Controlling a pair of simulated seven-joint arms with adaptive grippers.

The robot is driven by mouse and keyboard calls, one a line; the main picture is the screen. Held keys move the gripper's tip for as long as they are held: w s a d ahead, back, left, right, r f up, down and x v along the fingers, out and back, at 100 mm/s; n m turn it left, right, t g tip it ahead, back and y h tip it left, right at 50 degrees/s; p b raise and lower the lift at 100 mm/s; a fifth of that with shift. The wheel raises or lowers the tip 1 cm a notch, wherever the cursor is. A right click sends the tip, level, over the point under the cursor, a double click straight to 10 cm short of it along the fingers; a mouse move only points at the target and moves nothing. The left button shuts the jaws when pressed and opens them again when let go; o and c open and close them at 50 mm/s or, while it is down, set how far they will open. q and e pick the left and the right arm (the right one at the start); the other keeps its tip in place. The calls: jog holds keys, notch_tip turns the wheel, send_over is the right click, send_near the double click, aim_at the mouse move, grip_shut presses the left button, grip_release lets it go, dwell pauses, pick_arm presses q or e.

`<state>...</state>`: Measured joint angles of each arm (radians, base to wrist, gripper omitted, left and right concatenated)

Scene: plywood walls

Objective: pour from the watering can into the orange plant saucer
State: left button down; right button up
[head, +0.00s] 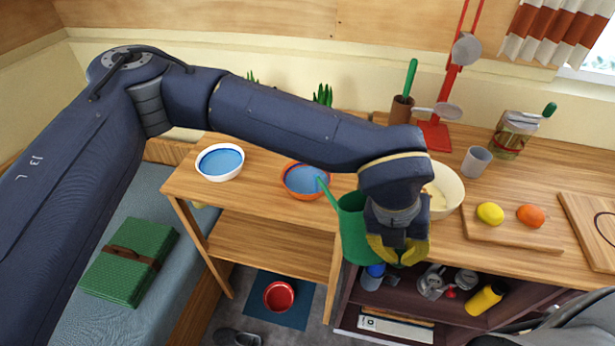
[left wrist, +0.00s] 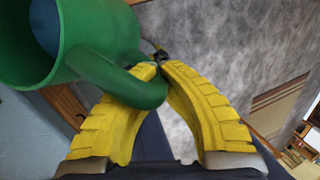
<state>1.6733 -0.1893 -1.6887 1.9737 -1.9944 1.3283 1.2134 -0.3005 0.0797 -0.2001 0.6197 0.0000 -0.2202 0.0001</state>
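The green watering can (head: 353,232) is held in front of the counter's edge, with its spout pointing up and left. The spout tip overlaps the right part of the orange plant saucer (head: 290,192), which stands on the wooden counter and shows light blue inside. No stream is visible from the spout. My left gripper (head: 398,256) is shut on the can's handle. In the left wrist view its yellow fingers (left wrist: 161,68) close around the handle (left wrist: 125,85), and a blue surface shows inside the can (left wrist: 85,30). The can's exact tilt is hard to tell. My right gripper is out of view.
A white bowl with blue inside (head: 220,174) stands left of the saucer. A cream bowl (head: 452,189) is behind my gripper, with a lemon (head: 490,213) and an orange (head: 530,215) on a board to its right. A red pot (head: 279,296) is on the floor below.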

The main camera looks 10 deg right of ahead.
pick_arm(q)
jog(key=shift+w+a+r+g+p, duration=0.1)
jog(key=shift+w+r+g+p, duration=0.3)
jog(key=shift+w+r, duration=0.1)
dwell(0.9)
